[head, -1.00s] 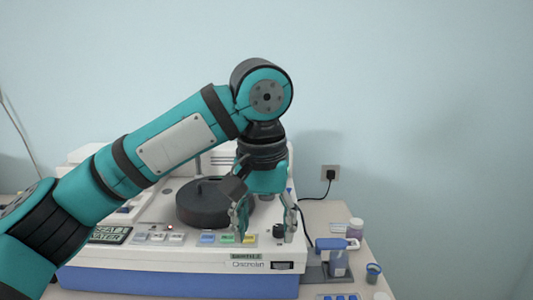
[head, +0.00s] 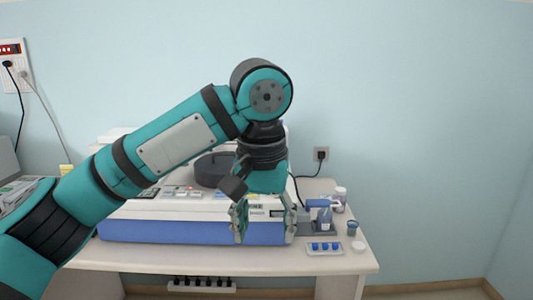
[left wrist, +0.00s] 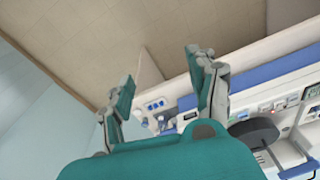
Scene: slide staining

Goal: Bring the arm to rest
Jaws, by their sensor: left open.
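My left arm comes in from the left in the head view. Its gripper (head: 264,222) points down in front of the staining machine (head: 170,230). The fingers are apart and nothing is between them. The left wrist view also shows the open, empty gripper (left wrist: 160,85), with the floor and table edge beyond it. The machine, with its blue front band and dark round lid (head: 212,170), is partly hidden behind my arm. My right gripper is not in view.
On the table (head: 270,261), right of the machine, are a blue-topped bottle (head: 325,217), a small tray with blue items (head: 325,248) and small jars (head: 340,195). A wall outlet (head: 321,154) has a plug and cable. A power strip (head: 202,285) sits below the table.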

